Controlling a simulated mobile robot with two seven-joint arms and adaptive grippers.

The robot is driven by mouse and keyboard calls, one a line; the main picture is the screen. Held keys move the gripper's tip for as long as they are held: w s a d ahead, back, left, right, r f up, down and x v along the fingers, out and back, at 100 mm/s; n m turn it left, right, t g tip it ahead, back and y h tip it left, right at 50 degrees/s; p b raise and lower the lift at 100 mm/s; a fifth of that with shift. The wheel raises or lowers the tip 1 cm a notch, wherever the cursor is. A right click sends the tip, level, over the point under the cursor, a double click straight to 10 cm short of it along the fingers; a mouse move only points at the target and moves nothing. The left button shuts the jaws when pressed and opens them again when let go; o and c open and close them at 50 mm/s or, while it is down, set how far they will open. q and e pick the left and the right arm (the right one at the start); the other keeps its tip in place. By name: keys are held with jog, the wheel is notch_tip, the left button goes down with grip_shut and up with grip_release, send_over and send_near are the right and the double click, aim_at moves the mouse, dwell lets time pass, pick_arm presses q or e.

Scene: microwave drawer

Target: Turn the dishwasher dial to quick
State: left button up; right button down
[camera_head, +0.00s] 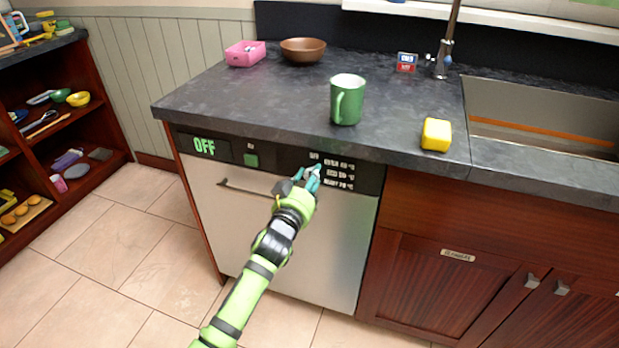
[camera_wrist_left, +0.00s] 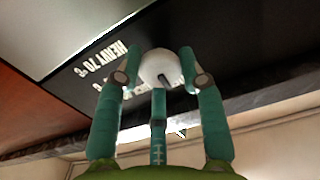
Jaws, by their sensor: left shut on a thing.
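The dishwasher (camera_head: 325,245) has a pale steel front under the dark counter, with a black control panel (camera_head: 230,147) along its top. Its display (camera_head: 204,146) reads "OFF" in green. My left gripper (camera_head: 311,177) is at the right part of the panel, beside the printed setting words. In the left wrist view, the round light-grey dial (camera_wrist_left: 157,66) sits between the fingertips of my left gripper (camera_wrist_left: 160,80), which is shut on it. The dial's dark mark shows at its lower right. The fingers hide part of the dial and some of the lettering. My right gripper is not in view.
A brown bowl (camera_head: 303,50) and pink container (camera_head: 246,54) are farther back. The dishwasher handle (camera_head: 245,189) lies left of my gripper. The sink (camera_head: 540,110) is at the right.

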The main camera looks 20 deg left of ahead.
pick_arm(q)
jog(key=shift+r+m+p, duration=0.35)
jog(key=shift+r+m, duration=0.1)
jog(key=shift+m, duration=0.35)
jog(key=shift+w+d+m+p, duration=0.1)
jog(key=shift+m+p, duration=0.65)
jog(key=shift+m, duration=2.75)
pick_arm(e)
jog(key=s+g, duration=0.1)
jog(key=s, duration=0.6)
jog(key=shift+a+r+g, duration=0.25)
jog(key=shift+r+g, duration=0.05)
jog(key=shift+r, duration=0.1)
pick_arm(q)
jog(key=o, duration=1.1)
jog(key=s, duration=1.2)
jog(key=shift+s+f, duration=0.1)
jog(key=shift+f, duration=0.1)
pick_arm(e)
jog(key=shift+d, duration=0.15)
